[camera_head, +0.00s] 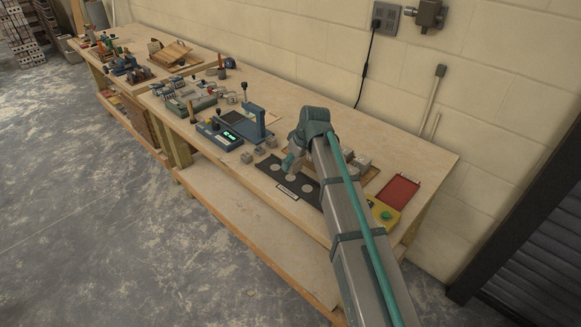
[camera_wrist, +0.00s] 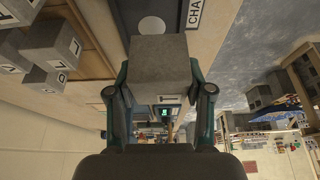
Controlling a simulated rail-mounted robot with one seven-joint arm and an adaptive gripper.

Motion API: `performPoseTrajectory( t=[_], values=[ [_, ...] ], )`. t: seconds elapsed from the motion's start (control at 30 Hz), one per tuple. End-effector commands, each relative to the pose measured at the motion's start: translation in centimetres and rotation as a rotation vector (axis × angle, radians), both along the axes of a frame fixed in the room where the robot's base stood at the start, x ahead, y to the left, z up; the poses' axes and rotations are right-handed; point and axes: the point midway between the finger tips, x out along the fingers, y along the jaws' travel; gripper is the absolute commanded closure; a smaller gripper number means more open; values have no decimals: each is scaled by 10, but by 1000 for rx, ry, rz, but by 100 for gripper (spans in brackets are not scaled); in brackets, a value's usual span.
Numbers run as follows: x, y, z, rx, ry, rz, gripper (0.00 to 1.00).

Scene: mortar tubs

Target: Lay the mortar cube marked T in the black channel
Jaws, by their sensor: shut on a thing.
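In the wrist view my gripper (camera_wrist: 160,92) is shut on a plain grey mortar cube (camera_wrist: 160,60), one finger on each side. I cannot make out a clear mark on the held cube. The black channel (camera_wrist: 127,14) lies beyond the cube, with a white disc and part of a white label beside it. In the head view the black channel (camera_head: 312,198) lies on the bench with several pale discs along it. My gripper (camera_head: 288,166) is over its far side, and my arm hides part of the area. I cannot tell how high the cube is.
Several marked grey cubes (camera_wrist: 48,60) stand at the left of the wrist view. Loose cubes (camera_head: 246,157) sit left of the channel, near a blue device (camera_head: 222,136) with a green display.

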Motion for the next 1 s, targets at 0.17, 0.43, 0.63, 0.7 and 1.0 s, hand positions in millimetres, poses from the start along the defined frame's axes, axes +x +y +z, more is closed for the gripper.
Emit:
performPoseTrajectory(
  t=[0.17,0.43,0.63,0.7,1.0],
  values=[
    [12,4,-13,1,-1,1,95],
    [21,7,-29,1,1,0,95],
    [20,7,-50,0,0,0,95],
    [20,7,-55,1,-1,0,95],
    [20,7,-57,1,-2,0,95]
  ],
)
